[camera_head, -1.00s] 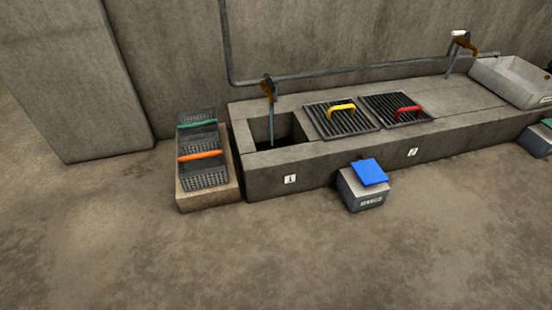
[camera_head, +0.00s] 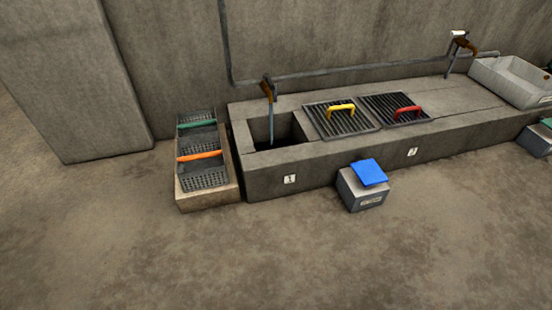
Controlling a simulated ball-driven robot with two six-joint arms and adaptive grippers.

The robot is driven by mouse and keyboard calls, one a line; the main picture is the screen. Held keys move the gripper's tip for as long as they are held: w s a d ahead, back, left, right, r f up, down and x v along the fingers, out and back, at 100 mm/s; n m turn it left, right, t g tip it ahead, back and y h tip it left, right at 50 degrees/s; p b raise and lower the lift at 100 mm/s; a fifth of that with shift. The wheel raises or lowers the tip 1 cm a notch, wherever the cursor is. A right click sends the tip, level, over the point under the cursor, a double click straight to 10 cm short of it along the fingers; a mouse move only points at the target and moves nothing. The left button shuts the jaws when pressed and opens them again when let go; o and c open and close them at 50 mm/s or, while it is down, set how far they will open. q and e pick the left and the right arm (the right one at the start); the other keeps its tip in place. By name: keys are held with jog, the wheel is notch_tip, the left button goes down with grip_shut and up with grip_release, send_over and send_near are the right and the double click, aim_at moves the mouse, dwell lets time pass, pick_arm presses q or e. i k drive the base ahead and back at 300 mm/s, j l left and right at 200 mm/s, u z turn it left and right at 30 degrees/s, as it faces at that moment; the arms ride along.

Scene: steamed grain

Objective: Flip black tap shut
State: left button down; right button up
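Two brown-bodied taps stand over the concrete trough. The left tap (camera_head: 268,88) is over the open basin (camera_head: 289,127), with a thin grey-blue streak, looking like running water, dropping from it into the basin. Its small top part looks dark; which way its lever lies is too small to tell. The right tap (camera_head: 462,43) is at the back right, with a white piece on top and a similar pale streak below it. I cannot tell for sure which one has the black handle. Neither of my grippers is in view.
Two grates with a yellow handle (camera_head: 341,108) and a red handle (camera_head: 408,110) cover the trough's middle. A white sink (camera_head: 505,83) is at right. Mesh baskets (camera_head: 203,180) sit on a block at left. A blue-topped box (camera_head: 366,190) stands in front. The foreground floor is clear.

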aim_at(267, 77)
jog(key=i+j+z, duration=0.2)
jog(key=i+z, duration=0.15)
jog(key=i, duration=0.2)
jog(key=i+j+z, duration=0.75)
jog(key=i+j, duration=0.1)
jog(key=i, duration=0.15)
